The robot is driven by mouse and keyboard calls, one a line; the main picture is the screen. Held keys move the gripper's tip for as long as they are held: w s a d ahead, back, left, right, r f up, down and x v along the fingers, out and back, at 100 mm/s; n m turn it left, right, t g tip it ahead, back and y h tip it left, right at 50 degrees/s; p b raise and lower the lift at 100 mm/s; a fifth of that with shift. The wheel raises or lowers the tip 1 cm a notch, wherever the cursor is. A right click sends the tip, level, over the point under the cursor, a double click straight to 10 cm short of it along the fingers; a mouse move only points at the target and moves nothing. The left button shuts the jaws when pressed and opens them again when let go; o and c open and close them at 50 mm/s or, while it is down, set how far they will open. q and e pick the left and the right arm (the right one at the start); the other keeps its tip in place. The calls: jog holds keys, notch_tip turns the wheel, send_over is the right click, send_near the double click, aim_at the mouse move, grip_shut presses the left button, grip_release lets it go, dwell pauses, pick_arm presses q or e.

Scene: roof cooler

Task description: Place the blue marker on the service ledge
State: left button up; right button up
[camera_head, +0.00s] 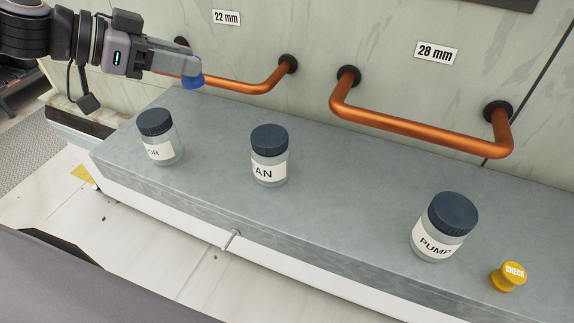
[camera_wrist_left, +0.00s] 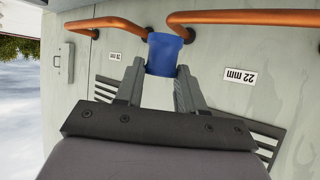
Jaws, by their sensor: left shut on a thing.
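The blue marker (camera_wrist_left: 165,54) is held between the fingertips of my left gripper (camera_wrist_left: 160,75) in the left wrist view. In the head view my left gripper (camera_head: 193,72) comes in from the upper left, and the blue marker (camera_head: 192,82) shows only as a small blue piece at its tip. The gripper is shut on it, above the far left part of the grey ledge (camera_head: 340,205) and near the left copper pipe. The head view does not show whether marker and pipe touch. My right gripper is not in view.
Three dark-lidded jars stand on the ledge: a left jar (camera_head: 160,138), a middle jar (camera_head: 269,157) and a right jar labelled PUMP (camera_head: 442,228). A yellow CHECK knob (camera_head: 508,277) is at the right. Copper pipes (camera_head: 420,122) stick out from the wall. The ledge is clear between the jars.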

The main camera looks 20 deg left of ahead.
pick_arm(q)
jog(key=shift+f, duration=0.1)
notch_tip(320, 180, down, 15)
jog(key=b, duration=0.3)
jog(key=shift+f+b, duration=0.15)
jog(key=shift+b, duration=0.15)
jog(key=shift+f+b, duration=1.2)
jog(key=shift+f, duration=1.05)
jog(key=shift+f, duration=0.1)
jog(key=o, duration=1)
jog(key=shift+o, duration=0.2)
